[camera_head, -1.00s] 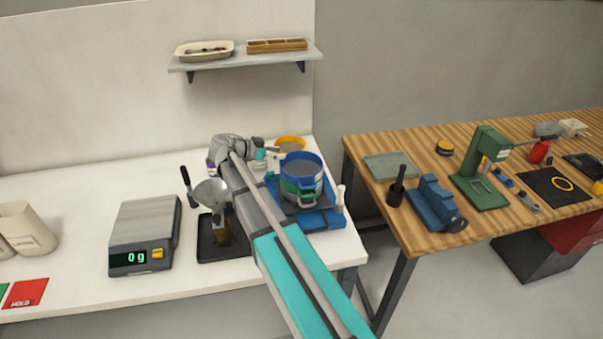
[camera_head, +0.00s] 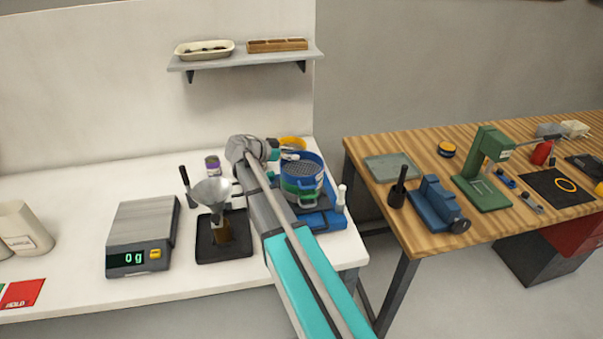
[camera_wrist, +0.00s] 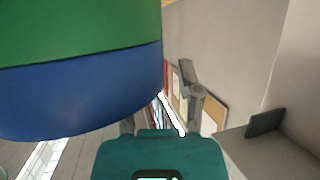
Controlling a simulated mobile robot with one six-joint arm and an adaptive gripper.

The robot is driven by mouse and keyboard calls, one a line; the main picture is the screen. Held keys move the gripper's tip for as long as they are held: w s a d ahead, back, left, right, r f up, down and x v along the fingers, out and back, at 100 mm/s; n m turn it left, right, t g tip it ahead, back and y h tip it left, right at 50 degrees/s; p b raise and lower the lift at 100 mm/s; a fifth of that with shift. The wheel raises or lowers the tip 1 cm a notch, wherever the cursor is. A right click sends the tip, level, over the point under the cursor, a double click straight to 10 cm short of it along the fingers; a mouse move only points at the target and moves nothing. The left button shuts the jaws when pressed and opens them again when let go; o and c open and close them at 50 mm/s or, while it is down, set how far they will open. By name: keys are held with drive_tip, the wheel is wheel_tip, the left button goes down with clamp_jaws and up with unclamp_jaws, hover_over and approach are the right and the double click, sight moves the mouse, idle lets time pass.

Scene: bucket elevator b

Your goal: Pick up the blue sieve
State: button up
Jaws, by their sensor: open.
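The blue sieve (camera_head: 317,163) is a round sieve with grey mesh, on top of a stack at the right end of the white bench. A green sieve (camera_head: 305,190) is under it. My gripper (camera_head: 289,155) is open at the back left of the stack, close to the blue rim; I cannot tell whether it touches. My arm hides the stack's left side. In the wrist view, a blue band (camera_wrist: 90,92) and a green band (camera_wrist: 80,28) fill the upper left, close to my gripper's teal body (camera_wrist: 160,155). Nothing shows held between the fingers.
The stack stands on a blue base (camera_head: 325,219), beside a small white bottle (camera_head: 340,199). A yellow round item (camera_head: 293,142) is behind. A funnel (camera_head: 211,191) on a stand, a purple-labelled can (camera_head: 212,166) and a scale (camera_head: 143,235) are left. A shelf (camera_head: 247,59) hangs above.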

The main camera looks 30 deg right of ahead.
clamp_jaws()
drive_tip(key=shift+r, duration=0.1)
idle(0.6)
drive_tip(key=shift+r+p, duration=0.9)
drive_tip(key=shift+p, duration=0.1)
drive_tip(key=s+a+r+p, duration=0.8)
drive_tip(key=s+r+p, duration=0.3)
drive_tip(key=shift+a, duration=0.3)
